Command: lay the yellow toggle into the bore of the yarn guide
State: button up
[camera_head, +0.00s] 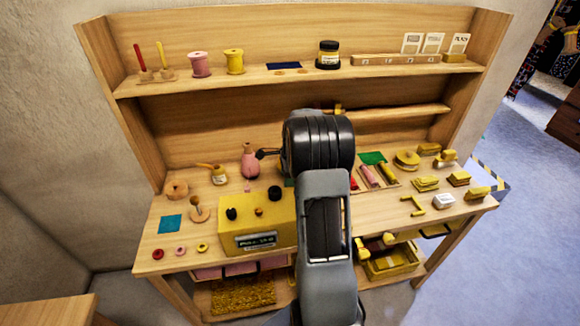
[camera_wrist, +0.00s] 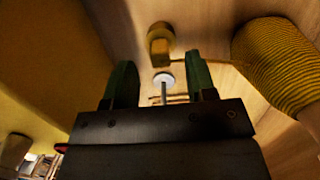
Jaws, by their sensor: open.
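My gripper (camera_wrist: 160,85) shows in the wrist view with its two green fingers apart. A small yellow block-like piece with a rounded end (camera_wrist: 160,45) lies just beyond the fingertips, close to a wooden surface. A pale disc on a thin grey rod (camera_wrist: 164,79) shows between the fingers; I cannot tell what it belongs to. No object is clearly gripped. In the head view my arm hides the gripper and the bench behind it. I cannot tell for certain which piece is the yellow toggle, nor where the yarn guide and its bore are.
A yellow-wound roll (camera_wrist: 280,60) is close on the right in the wrist view. In the head view a yellow box (camera_head: 285,221) stands left of my arm on the wooden bench (camera_head: 150,240). Small yellow pieces (camera_head: 413,206) lie to the right. A shelf (camera_head: 215,82) holds spools.

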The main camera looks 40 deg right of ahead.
jog(key=shift+a+f, duration=0.15)
jog(key=shift+f, duration=1.2)
grip_shut()
